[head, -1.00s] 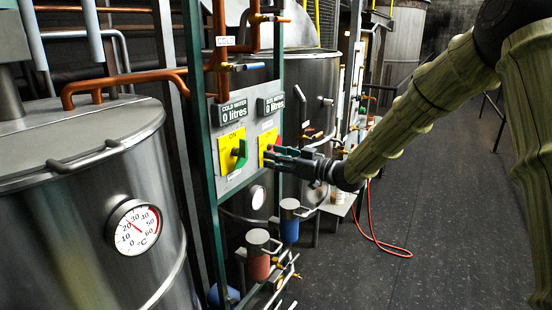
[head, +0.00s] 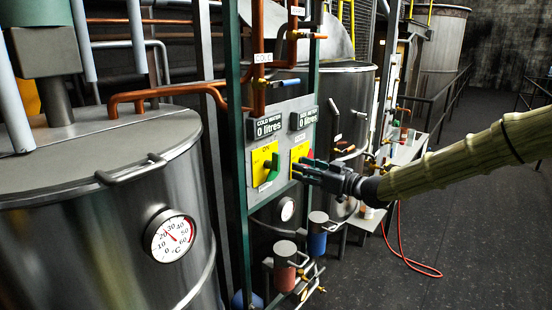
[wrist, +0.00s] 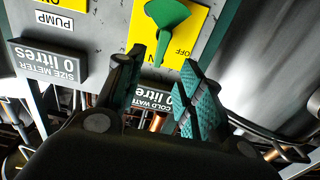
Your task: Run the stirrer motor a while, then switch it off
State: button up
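A grey motor-like box (head: 42,50) stands on a shaft above the lid of the steel tank (head: 100,205) at the left. The control panel (head: 258,200) carries a green handle (head: 273,168) on a yellow ON plate (head: 259,158). The green handle also shows upside down in the wrist view (wrist: 168,18), beside an OFF marking. A second yellow plate (head: 299,152) with a red part (head: 310,155) is partly behind my gripper. My gripper (head: 298,168) is open and empty, right of the green handle. In the wrist view its fingers (wrist: 163,62) are apart below the handle, with no clear contact.
The displays read 0 litres: cold water (head: 267,126) and size meter (wrist: 48,62). Copper pipes (head: 258,60) rise above the panel. Red (head: 285,276) and blue (head: 317,240) canisters sit below. A dial gauge (head: 170,236) is on the tank. Open floor (head: 470,230) with a red hose lies right.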

aim_at(279, 160)
jog(key=p+x, duration=0.2)
jog(key=x, duration=0.2)
jog(key=p+x, duration=0.2)
jog(key=x, duration=0.3)
jog(key=shift+r, duration=0.2)
jog(key=shift+x, duration=0.9)
jog(key=shift+f, duration=0.15)
grip_shut()
